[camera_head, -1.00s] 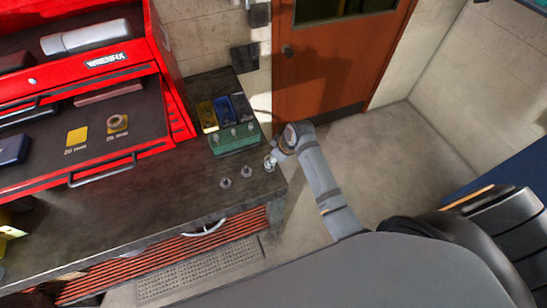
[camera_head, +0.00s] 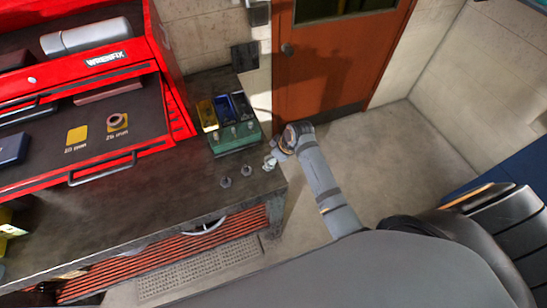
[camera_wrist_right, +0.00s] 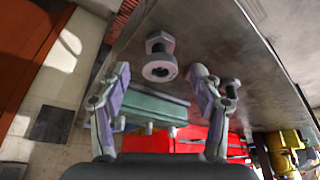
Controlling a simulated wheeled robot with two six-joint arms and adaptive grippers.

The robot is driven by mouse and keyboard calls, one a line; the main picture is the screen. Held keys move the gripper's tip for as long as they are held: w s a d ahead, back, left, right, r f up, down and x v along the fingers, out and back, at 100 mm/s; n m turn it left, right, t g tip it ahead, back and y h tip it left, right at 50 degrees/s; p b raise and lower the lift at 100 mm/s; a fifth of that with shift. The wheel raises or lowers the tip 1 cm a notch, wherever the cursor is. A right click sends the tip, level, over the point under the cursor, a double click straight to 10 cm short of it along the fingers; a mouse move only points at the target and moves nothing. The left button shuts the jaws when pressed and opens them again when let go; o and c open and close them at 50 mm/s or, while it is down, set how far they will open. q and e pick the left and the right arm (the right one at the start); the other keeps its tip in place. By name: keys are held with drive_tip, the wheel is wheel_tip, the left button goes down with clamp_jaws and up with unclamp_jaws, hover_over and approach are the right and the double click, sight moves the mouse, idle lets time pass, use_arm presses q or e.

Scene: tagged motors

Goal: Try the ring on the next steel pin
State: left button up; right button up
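A brownish ring (camera_head: 117,121) lies on a yellow card in the open red drawer. Two small steel pins (camera_head: 225,182) (camera_head: 246,170) stand on the dark bench. My right gripper (camera_head: 272,159) is over the bench's right end, at another steel pin (camera_head: 269,164). A second pin (camera_wrist_right: 230,88) shows beyond one finger, partly hidden. My left gripper is not in view.
A green block (camera_head: 235,139) with several pegs stands near the bench's back right, before yellow, blue and black bins (camera_head: 224,110). The red toolbox (camera_head: 170,80) with its open drawer fills the left. The front of the bench (camera_head: 150,205) is mostly clear.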

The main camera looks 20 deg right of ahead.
drive_tip(key=v, duration=1.2)
idle(1.3)
